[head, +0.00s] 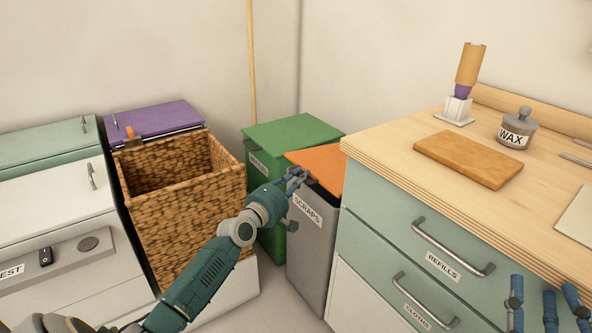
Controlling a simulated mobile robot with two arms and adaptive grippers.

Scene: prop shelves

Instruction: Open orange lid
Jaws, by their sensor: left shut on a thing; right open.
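The orange lid (321,163) lies across the top of a grey bin (316,243) labelled SCRAPS. The lid looks roughly flat; its right part is hidden behind the drawer cabinet. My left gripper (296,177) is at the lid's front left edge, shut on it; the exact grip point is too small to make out. My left arm reaches in from the bottom left. My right gripper (543,305) is at the bottom right, in front of the cabinet, open and empty.
A green bin (292,130) stands behind the grey bin. A wicker basket (180,205) stands to the left, by a purple lid (150,120). The cabinet (400,215) stands close on the right; its top holds a tan block (468,158) and a WAX jar (516,130).

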